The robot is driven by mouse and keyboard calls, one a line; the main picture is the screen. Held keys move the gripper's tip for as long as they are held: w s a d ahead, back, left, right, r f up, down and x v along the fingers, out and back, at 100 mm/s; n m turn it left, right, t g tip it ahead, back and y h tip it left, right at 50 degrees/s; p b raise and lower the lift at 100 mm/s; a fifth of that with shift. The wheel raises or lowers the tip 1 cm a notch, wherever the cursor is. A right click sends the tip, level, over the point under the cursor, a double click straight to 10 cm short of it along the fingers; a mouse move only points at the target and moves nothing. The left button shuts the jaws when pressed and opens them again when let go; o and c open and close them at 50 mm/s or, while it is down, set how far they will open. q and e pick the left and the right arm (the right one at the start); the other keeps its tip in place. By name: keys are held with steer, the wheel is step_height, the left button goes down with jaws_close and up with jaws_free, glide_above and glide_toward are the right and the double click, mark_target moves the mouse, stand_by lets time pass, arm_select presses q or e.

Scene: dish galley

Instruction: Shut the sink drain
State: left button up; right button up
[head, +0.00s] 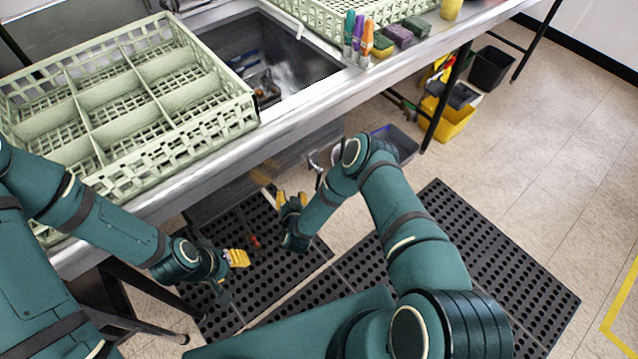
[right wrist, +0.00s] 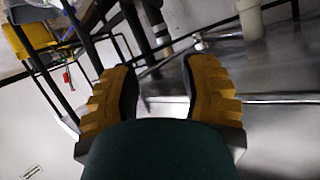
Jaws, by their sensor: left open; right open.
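The sink basin (head: 235,38) is set in the steel counter, with a few items lying inside it; its drain opening cannot be made out. Below the counter, a small red piece (head: 255,243) shows near my left gripper; I cannot tell whether it belongs to the drain. My right gripper (head: 290,200) is open and empty under the counter's front edge. In the right wrist view, its yellow-padded fingers (right wrist: 160,95) are apart, with pale pipework (right wrist: 250,18) beyond, not touching. My left gripper (head: 236,262) is open and empty, low in front of the counter.
A pale green dish rack (head: 130,95) covers the counter's left part. Markers (head: 358,38) and sponges (head: 398,36) stand right of the sink. A yellow bucket (head: 450,118) and a black bin (head: 490,68) are at the right. Black perforated mats (head: 480,240) cover the floor below.

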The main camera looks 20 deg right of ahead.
mark_target(317, 185)
steer(key=s+d+f+m+h, duration=0.3)
steer(key=s+f+h, duration=0.25)
steer(key=h, duration=0.25)
steer(key=shift+t, duration=0.4)
steer(key=x, duration=1.3)
steer(key=shift+w+d+r, duration=0.15)
steer(key=shift+d+r, duration=0.05)
steer(key=shift+r, duration=0.2)
jaws_close()
